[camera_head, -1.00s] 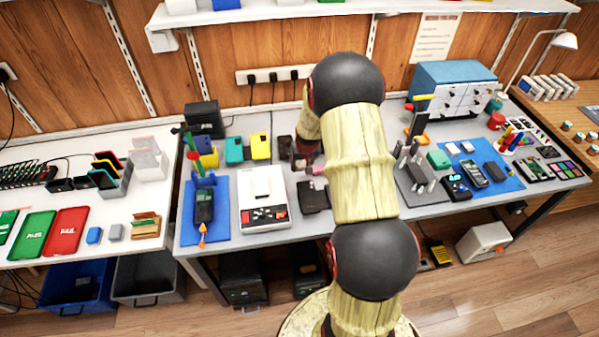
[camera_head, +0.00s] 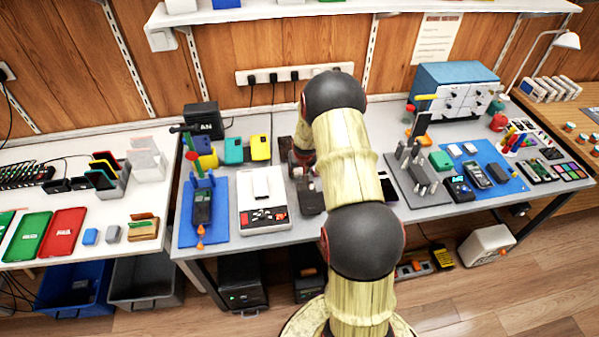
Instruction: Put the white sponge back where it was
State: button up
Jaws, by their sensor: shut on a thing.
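My arm stands in the middle of the view and bends over the grey workbench (camera_head: 345,225). My gripper (camera_head: 308,172) is low over the bench, left of my arm's upper links and close to a dark device (camera_head: 311,197). It is mostly hidden by my own arm and very small. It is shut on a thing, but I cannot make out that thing. I cannot pick out the white sponge for certain.
Left of my gripper are a white device (camera_head: 264,222) with a white block on top, and a blue mat (camera_head: 218,232) with a dark phone. A grey holder with upright posts (camera_head: 416,180) stands right of my arm. Yellow and teal cases (camera_head: 260,148) stand behind.

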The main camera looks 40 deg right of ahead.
jog(key=shift+f, duration=0.15)
jog(key=o, duration=1.1)
jog(key=shift+o, duration=0.6)
